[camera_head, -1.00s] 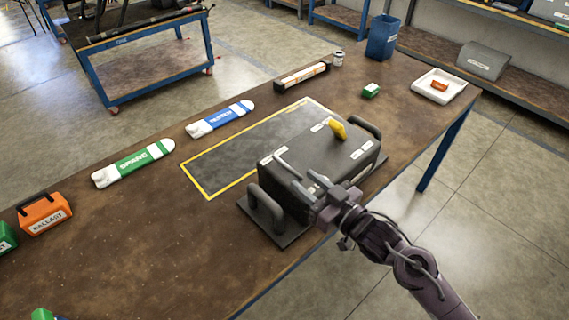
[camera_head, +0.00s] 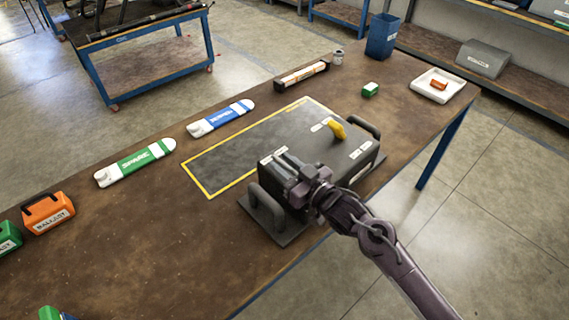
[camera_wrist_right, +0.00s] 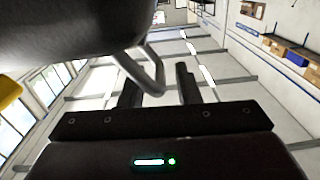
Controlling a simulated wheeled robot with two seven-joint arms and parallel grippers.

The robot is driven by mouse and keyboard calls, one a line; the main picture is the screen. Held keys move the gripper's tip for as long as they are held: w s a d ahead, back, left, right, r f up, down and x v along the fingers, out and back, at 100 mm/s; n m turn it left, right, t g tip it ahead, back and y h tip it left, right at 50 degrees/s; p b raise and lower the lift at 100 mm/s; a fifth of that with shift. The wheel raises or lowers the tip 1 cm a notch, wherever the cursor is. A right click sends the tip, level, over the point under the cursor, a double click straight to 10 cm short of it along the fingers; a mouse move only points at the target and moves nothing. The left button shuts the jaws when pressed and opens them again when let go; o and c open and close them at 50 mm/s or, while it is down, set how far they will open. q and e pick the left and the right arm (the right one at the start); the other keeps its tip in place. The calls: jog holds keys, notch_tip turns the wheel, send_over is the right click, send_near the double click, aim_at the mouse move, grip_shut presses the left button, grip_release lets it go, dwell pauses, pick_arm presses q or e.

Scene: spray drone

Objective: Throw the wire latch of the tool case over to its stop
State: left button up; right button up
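The dark grey tool case (camera_head: 345,150) stands on the near right part of the workbench, with a yellow handle-like part (camera_head: 338,130) on top. My right gripper (camera_head: 282,160) is over the left end of the case lid and mostly hides the wire latch in the head view. In the right wrist view, the bent grey wire latch (camera_wrist_right: 153,68) hangs with its end between the two dark fingers (camera_wrist_right: 158,88). The fingers are apart, and I see no clear grip on the wire. My left gripper is not in view.
A yellow-bordered dark mat (camera_head: 225,165) lies behind the case. Green (camera_head: 135,163) and blue (camera_head: 220,118) labelled pieces, an orange ballast box (camera_head: 47,212), a white tray (camera_head: 420,80) and a blue bin (camera_head: 382,37) stand around.

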grip_shut()
jog(key=shift+w+d+r+m+p, duration=0.15)
jog(key=shift+d+r+m+p, duration=0.15)
jog(key=shift+m+p, duration=0.45)
jog(key=shift+w+d+r+m+p, duration=0.2)
jog(key=shift+w+d+m+p, duration=0.2)
jog(key=shift+m+p, duration=0.6)
jog(key=shift+w+d+r+m+p, duration=0.1)
jog(key=shift+w+d+m+p, duration=0.15)
jog(key=shift+m, duration=0.3)
jog(key=shift+w+d+m+p, duration=0.1)
jog(key=shift+d+m+p, duration=0.15)
jog(key=shift+m, duration=0.25)
jog(key=shift+w+d+m+p, duration=0.3)
jog(key=shift+d+m+p, duration=0.1)
jog(key=shift+m, duration=0.3)
